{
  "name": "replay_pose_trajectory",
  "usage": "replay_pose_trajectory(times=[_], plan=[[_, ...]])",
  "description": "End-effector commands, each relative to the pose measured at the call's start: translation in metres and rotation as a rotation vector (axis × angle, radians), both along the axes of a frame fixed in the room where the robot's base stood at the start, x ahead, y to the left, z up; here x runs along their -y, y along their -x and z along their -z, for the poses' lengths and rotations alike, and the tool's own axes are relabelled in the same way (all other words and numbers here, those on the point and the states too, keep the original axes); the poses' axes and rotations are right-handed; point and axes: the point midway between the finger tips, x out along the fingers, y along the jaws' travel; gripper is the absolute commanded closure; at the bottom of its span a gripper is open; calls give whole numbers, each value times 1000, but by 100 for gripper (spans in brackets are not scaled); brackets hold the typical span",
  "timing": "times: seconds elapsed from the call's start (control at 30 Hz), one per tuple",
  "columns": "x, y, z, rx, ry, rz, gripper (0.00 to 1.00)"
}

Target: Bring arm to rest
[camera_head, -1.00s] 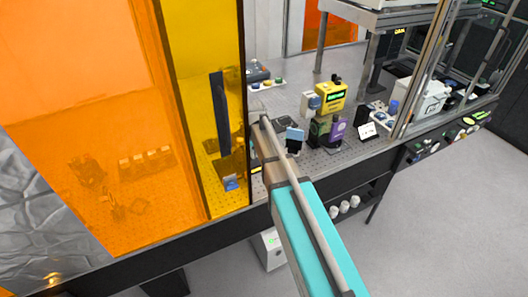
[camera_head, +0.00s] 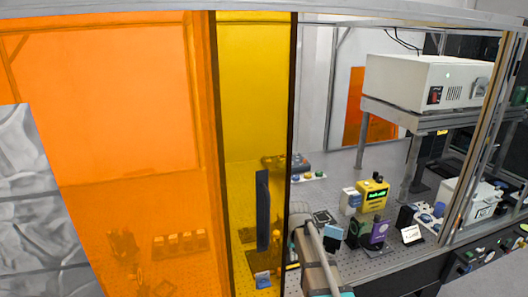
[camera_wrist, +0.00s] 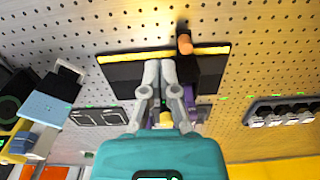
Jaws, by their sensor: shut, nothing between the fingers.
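My gripper (camera_wrist: 165,95) shows in the wrist view with its two grey fingers together and nothing between them. It is over the perforated table top (camera_wrist: 240,25), in front of a dark plate with a yellow strip (camera_wrist: 120,57). I cannot tell whether the fingertips touch the plate. In the head view my arm reaches in from the bottom, past the edge of the yellow panel (camera_head: 252,100). The gripper itself cannot be made out there.
An orange panel (camera_head: 110,90) covers the left; a dark handle (camera_head: 263,210) is on the yellow panel. Right of my arm stand a yellow instrument (camera_head: 372,194), a purple box (camera_head: 379,230) and a white sign (camera_head: 411,234). A white unit (camera_head: 425,80) sits on a raised shelf.

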Motion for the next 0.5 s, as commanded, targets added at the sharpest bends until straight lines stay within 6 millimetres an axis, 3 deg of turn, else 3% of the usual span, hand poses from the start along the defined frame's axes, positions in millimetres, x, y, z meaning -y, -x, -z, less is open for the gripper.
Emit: replay_pose_trajectory(times=[0.03, 0.3, 0.5], plan=[[4, 17, 8, 0, 0, 15, 100], [25, 95, 37, 0, 1, 122, 100], [36, 142, 53, 0, 1, 193, 100]])
